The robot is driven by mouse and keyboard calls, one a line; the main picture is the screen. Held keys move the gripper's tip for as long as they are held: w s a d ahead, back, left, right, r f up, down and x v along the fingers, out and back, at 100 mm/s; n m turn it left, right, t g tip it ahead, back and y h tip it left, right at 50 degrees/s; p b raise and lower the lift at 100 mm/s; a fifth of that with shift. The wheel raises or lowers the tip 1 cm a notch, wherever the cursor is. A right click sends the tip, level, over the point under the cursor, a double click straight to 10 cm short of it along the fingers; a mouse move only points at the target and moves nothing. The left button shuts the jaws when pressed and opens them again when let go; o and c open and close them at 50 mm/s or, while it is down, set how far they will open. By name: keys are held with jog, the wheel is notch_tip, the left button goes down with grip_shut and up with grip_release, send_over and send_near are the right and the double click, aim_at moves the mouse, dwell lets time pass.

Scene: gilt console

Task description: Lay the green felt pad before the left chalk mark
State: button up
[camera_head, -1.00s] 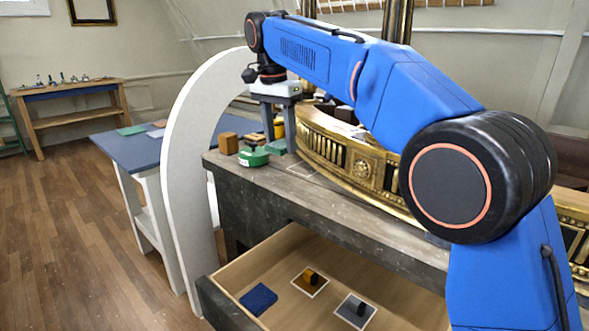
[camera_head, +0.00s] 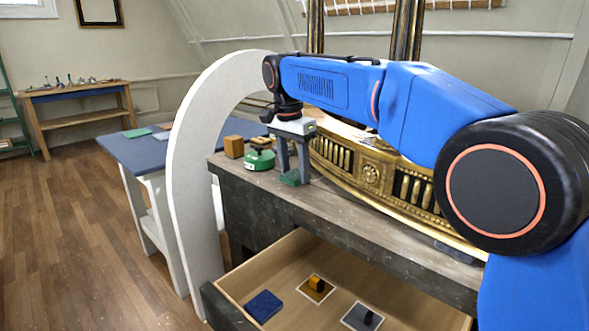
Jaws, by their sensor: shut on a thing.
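My gripper (camera_head: 293,172) points down over the left part of the grey bench top, in front of the gilt console. Its fingers are shut on a small green block-like piece, the green felt pad (camera_head: 290,179), which is at or just above the bench surface; I cannot tell if it touches. A round green object with a pale label (camera_head: 259,161) sits just left of the gripper, close to it. I cannot make out the chalk marks in this view; the gripper and pad cover part of that area.
A wooden block (camera_head: 234,147) stands at the bench's left end. The gilt console (camera_head: 372,174) curves along the bench's back. Below, an open drawer (camera_head: 258,278) holds a blue pad (camera_head: 264,305) and two knobbed tiles. A white arch (camera_head: 187,170) stands at left, before a blue-topped table (camera_head: 122,151).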

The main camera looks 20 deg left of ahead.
aim_at(291, 176)
jog(key=shift+f, duration=0.1)
jog(key=o, duration=1)
jog(key=r, duration=0.4)
jog(key=s+r, duration=0.1)
jog(key=r, duration=0.7)
jog(key=shift+s+a+r, duration=0.1)
jog(key=shift+s+a, duration=0.1)
jog(key=shift+a, duration=0.1)
jog(key=f, duration=0.4)
jog(key=w+f, duration=0.1)
jog(key=f, duration=0.7)
jog(key=shift+w+d, duration=0.15)
jog(key=shift+d, duration=0.15)
jog(key=shift+r, duration=0.5)
